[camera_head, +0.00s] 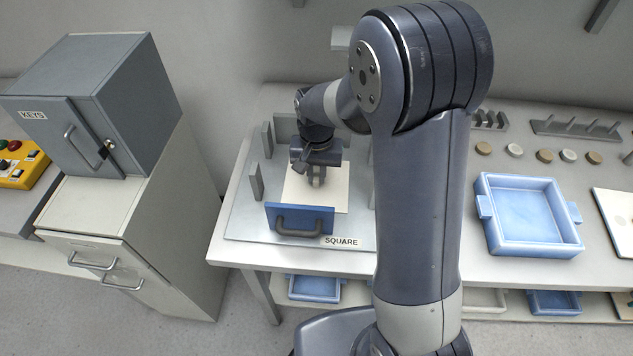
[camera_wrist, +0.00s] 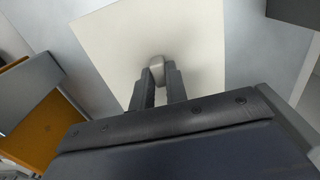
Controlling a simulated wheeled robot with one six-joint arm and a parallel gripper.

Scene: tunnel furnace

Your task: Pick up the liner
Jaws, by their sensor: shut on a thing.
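The liner (camera_head: 336,192) is a flat cream sheet within the station labelled SQUARE, on the table left of my arm. In the wrist view the cream sheet (camera_wrist: 110,35) spreads under and beyond my fingers. My gripper (camera_head: 317,178) points down over the liner, and my forearm and wrist hide part of its back. The wrist view shows my gripper's fingers (camera_wrist: 158,85) shut on a small grey rounded knob (camera_wrist: 156,62) over the sheet. I cannot tell whether the sheet is resting or slightly raised.
A blue front wall with a dark handle (camera_head: 300,219) and grey upright plates (camera_head: 256,182) stand around the liner. A blue tray (camera_head: 530,247) and several discs are on the right. A grey KEYS cabinet (camera_head: 145,90) stands left, beyond a floor gap.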

